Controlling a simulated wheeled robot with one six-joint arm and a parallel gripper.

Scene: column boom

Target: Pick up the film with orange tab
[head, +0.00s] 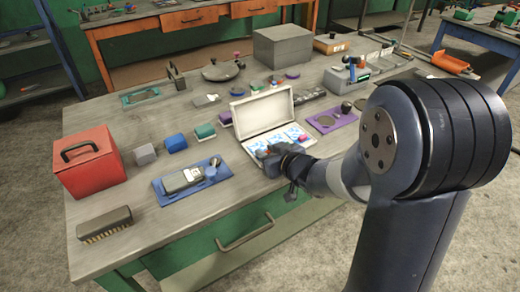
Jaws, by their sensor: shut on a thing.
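An open white case (238,118) stands on the bench with its lid up at the back. Blue-and-white films (277,139) lie in it. A pinkish-red tab (302,138) shows at the right and a blue tab (262,153) at the left front. My gripper (271,157) is at the front middle of the case, over its edge. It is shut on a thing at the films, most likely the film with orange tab. The fingertips and the tab between them are too small and hidden by the gripper's dark body to make out.
A blue tray (222,181) with a grey device lies left of the case. A purple mat (338,121) lies right. Small blocks, a red toolbox (88,162) and a brush (104,224) stand farther left.

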